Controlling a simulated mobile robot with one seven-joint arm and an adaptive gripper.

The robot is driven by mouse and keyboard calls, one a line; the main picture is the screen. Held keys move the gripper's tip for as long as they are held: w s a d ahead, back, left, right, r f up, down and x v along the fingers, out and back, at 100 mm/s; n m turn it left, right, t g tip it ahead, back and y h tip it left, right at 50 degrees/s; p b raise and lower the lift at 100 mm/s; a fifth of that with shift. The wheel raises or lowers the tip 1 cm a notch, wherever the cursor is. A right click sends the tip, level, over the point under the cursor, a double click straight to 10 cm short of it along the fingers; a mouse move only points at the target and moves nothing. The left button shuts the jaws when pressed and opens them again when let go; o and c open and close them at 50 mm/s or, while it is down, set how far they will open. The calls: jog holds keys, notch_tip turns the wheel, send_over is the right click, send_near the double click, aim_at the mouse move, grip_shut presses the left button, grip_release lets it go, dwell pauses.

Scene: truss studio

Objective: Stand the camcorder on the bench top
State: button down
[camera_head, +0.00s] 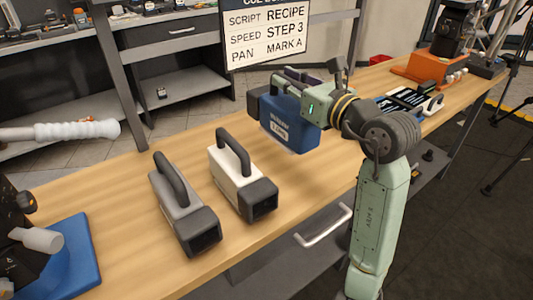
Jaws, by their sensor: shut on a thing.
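My gripper (290,80) is shut on the top part of a blue camcorder (290,130). The camcorder has a blue body with pale lettering on its side and a dark block at its left end. It looks about upright over the middle of the wooden bench top (325,160). I cannot tell whether its underside touches the wood or hangs just above it. My gripper and wrist hide its handle and upper right side.
A white camcorder (236,174) and a grey camcorder (178,205) stand left of the blue one. A blue base (75,262) with dark equipment is at the near left. A tray of dark items (403,98) and an orange block (428,70) lie farther right. Bare wood surrounds the camcorders.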

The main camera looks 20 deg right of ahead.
aim_at(312, 140)
jog(key=shift+f+p, duration=0.45)
jog(key=shift+f, duration=4.25)
jog(key=shift+f, duration=0.2)
jog(key=c, duration=1.6)
grip_release()
jog(key=shift+o, duration=0.2)
jog(key=shift+s+d+r, duration=0.1)
jog(key=b+v, duration=0.3)
jog(key=v, duration=0.8)
jog(key=shift+s+d+b, duration=0.1)
jog(key=shift+s+b, duration=0.25)
jog(key=shift+b, duration=0.05)
